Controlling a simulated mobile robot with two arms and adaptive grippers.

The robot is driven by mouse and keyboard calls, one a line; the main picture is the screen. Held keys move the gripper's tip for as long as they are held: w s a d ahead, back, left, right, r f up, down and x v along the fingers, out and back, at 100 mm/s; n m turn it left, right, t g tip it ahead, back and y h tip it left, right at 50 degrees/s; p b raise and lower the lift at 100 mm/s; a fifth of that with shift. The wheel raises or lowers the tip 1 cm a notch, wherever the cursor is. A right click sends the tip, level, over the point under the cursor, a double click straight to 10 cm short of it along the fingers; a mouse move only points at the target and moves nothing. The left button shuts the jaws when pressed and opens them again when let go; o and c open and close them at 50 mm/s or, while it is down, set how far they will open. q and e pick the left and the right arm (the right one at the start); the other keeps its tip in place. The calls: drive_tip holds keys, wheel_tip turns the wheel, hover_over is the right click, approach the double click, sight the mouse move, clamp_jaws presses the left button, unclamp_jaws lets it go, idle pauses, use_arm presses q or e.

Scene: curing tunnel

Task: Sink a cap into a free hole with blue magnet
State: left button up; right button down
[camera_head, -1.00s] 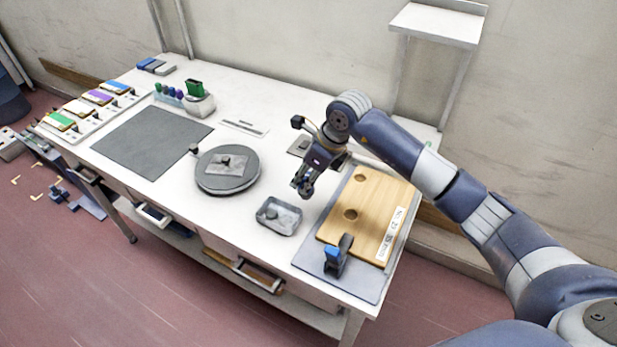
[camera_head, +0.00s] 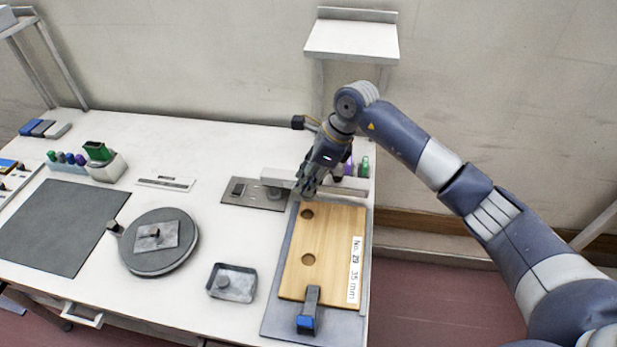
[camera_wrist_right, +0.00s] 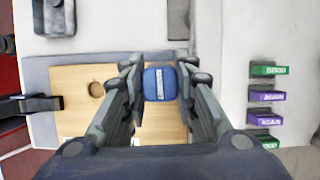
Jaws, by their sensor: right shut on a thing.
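The tan wooden board (camera_head: 338,240) lies on a grey mat (camera_head: 282,318); its label reads "No. 29 35 mm". In the head view it shows a far hole (camera_head: 307,213) and a near hole (camera_head: 308,259). My right gripper (camera_head: 308,190) is over the board's far end. In the right wrist view its fingers are shut on a blue block (camera_wrist_right: 160,83) with a pale label, apparently the blue magnet. One hole (camera_wrist_right: 96,89) shows left of it; the other is hidden. A small grey round piece, perhaps a cap (camera_head: 222,282), sits in the grey tray (camera_head: 247,292). My left gripper is not in view.
A clamp with a blue tip (camera_head: 306,323) stands at the board's near edge. A grey plate (camera_head: 240,193) lies left of the gripper. Green and purple stamps (camera_wrist_right: 268,95) stand beyond the board. A round turntable (camera_head: 160,262) is left of the tray.

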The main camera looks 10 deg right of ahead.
drive_tip(key=shift+s+f, duration=0.1)
drive_tip(key=shift+f, duration=0.25)
drive_tip(key=shift+f+b, duration=0.3)
drive_tip(key=shift+f, duration=0.4)
wheel_tip(320, 180, down, 3)
drive_tip(key=shift+r+b, duration=0.15)
drive_tip(key=shift+b, duration=0.7)
drive_tip(key=shift+f+b, duration=0.8)
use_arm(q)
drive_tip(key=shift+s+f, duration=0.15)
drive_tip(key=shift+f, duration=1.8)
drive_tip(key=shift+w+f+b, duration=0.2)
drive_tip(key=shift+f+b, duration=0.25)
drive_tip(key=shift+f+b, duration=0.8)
use_arm(e)
drive_tip(key=shift+f, duration=0.9)
